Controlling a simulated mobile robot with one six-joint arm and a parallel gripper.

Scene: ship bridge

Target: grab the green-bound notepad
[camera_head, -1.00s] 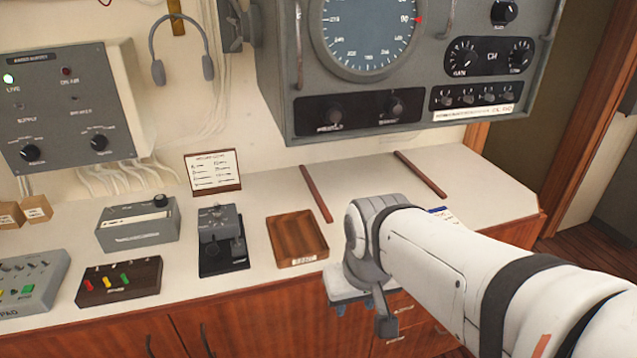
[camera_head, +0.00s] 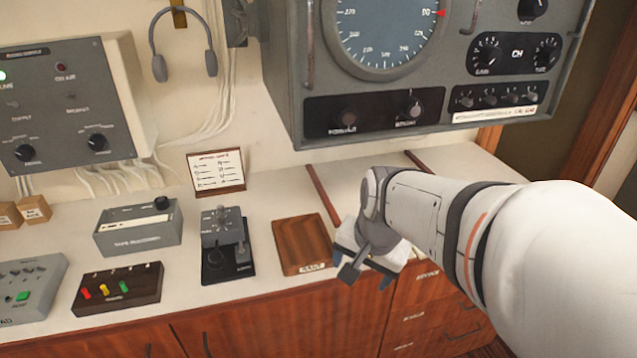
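I cannot make out a green-bound notepad in the head view; my arm hides part of the counter on the right. My gripper (camera_head: 362,272) points down near the counter's front edge, just right of the brown wooden tray (camera_head: 303,245). Its two blue-tipped fingers show apart, with nothing visible between them. The wooden tray looks empty and has a small label on its front edge.
A lever unit (camera_head: 228,243), a tape recorder (camera_head: 138,228), a button box (camera_head: 117,288) and a small card stand (camera_head: 216,171) occupy the counter (camera_head: 265,195). Two wooden strips lie behind my arm. A radar console (camera_head: 400,75) overhangs the back.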

